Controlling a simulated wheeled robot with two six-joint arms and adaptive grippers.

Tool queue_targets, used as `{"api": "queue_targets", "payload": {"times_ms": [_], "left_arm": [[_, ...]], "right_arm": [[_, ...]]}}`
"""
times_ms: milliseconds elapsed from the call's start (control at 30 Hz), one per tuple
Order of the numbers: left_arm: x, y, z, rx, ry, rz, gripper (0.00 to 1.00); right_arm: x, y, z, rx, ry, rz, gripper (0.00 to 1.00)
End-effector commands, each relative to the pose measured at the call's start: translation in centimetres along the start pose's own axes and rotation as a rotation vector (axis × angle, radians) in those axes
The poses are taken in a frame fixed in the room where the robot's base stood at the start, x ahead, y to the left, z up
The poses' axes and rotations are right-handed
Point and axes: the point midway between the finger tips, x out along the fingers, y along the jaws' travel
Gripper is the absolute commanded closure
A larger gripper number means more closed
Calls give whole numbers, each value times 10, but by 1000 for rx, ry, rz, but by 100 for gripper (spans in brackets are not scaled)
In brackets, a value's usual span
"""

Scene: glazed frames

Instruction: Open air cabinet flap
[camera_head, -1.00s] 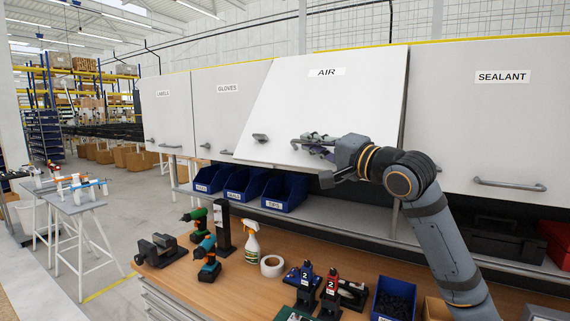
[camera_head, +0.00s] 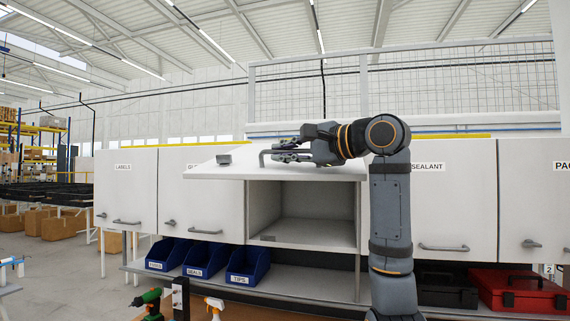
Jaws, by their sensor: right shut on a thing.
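The air cabinet flap (camera_head: 235,165) is swung up and outward, close to level, and seen nearly edge-on. Its label does not show from this angle. Below it the cabinet's inside (camera_head: 305,225) is open to view, and its shelf looks empty apart from a small part at the front left edge. My right gripper (camera_head: 275,156) is shut on the flap's handle (camera_head: 263,158) at the flap's upper face. A small latch knob (camera_head: 223,159) sits on the flap left of the handle. My left gripper is not in view.
The labels cabinet (camera_head: 125,195) and the gloves cabinet stand shut at left, the sealant cabinet (camera_head: 440,205) shut at right. Blue bins (camera_head: 248,266) stand on the shelf below. A red case (camera_head: 520,290) and a dark case (camera_head: 447,290) are at lower right.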

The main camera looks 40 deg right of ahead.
Motion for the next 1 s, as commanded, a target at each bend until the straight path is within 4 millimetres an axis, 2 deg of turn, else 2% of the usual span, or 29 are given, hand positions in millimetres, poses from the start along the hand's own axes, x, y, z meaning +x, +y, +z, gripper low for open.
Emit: {"api": "queue_targets", "payload": {"times_ms": [200,600,633,700,1000], "left_arm": [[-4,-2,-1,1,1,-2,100],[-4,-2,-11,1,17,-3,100],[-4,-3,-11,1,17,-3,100],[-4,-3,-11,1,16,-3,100],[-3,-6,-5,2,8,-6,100]], "right_arm": [[4,-11,-2,28,2,11,100],[5,-12,-3,31,4,12,100],[5,-12,-3,31,4,12,85],[5,-12,-3,31,4,12,79],[3,-12,-2,30,3,12,79]]}}
